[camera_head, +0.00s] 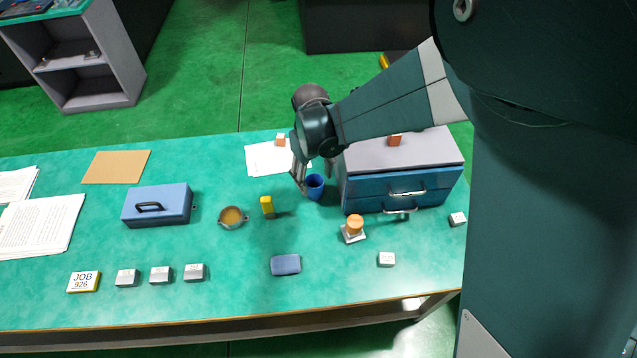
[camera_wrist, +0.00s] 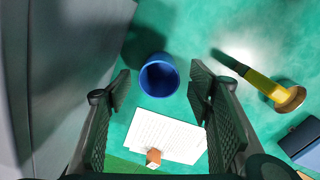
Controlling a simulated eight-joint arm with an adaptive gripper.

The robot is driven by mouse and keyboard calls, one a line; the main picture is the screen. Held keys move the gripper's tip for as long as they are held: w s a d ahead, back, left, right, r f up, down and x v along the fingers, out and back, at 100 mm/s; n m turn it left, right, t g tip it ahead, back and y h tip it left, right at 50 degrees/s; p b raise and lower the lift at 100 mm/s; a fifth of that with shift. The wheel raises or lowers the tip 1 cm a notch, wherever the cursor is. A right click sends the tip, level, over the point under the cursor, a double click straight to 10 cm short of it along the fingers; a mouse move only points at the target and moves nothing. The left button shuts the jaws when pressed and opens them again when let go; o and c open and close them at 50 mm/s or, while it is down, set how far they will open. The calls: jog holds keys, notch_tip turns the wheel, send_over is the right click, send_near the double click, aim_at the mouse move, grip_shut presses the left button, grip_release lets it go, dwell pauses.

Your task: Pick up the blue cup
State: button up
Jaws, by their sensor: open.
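The blue cup (camera_head: 315,187) stands upright on the green table, just left of the blue drawer cabinet. In the wrist view the cup (camera_wrist: 159,76) shows from above, its open rim facing the camera, between and beyond my fingertips. My gripper (camera_head: 311,172) is open and points down close to the cup. In the wrist view my gripper (camera_wrist: 158,90) has its two fingers apart, one on each side of the cup's line. I see nothing held, and I cannot tell the exact height of the fingertips over the cup.
The blue drawer cabinet (camera_head: 380,190) stands close on the right of the cup. A copper piece on a base (camera_head: 354,229) is in front. White paper (camera_head: 262,158) lies behind.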

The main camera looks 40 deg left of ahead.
jog(key=shift+f, duration=0.1)
jog(key=shift+w+f+b, duration=0.1)
jog(key=shift+f+b, duration=0.45)
jog(key=shift+f, duration=1.95)
jog(key=c, duration=1)
